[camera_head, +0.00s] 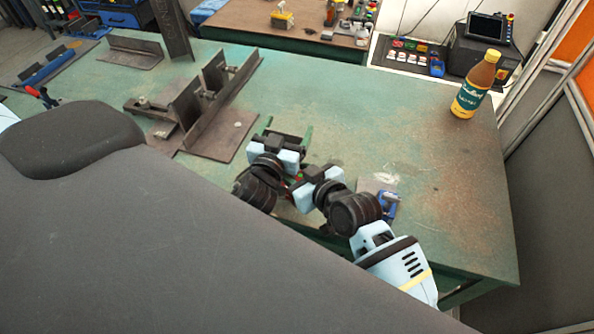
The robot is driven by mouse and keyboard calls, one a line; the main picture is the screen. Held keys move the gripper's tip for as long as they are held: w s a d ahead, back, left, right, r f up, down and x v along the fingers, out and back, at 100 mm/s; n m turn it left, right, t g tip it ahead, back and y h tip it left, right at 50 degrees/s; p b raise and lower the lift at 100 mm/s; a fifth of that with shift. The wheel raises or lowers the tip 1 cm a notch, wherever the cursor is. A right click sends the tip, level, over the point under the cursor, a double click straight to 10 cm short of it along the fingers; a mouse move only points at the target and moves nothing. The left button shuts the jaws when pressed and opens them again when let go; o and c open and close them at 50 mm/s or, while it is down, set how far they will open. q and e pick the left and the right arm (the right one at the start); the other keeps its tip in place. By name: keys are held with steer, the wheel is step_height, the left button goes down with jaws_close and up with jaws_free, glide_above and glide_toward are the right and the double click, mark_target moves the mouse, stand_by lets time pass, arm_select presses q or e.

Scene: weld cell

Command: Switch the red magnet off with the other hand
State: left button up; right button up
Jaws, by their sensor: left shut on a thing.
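My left gripper (277,153) is over the middle of the green worktable. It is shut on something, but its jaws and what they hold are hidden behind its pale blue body. A green part with dark pieces (290,136) lies just beyond it; I cannot tell whether they touch. A small bit of red (295,180) shows between the two grippers, possibly the red magnet, mostly covered. My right gripper (316,187) is close beside the left one, near the red bit. Its fingertips are hidden, so its opening and any contact cannot be told.
The worktable (440,170) is clear on the right, apart from a bottle (474,88). A steel plate assembly (210,105) stands left of the grippers. A blue item (389,206) lies right of the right wrist. My dark body part covers the lower left.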

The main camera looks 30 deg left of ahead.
steer(key=shift+s+f, duration=0.15)
steer(key=o, duration=0.7)
steer(key=shift+d+t, duration=0.1)
steer(key=shift+t, duration=0.2)
steer(key=v, duration=1.2)
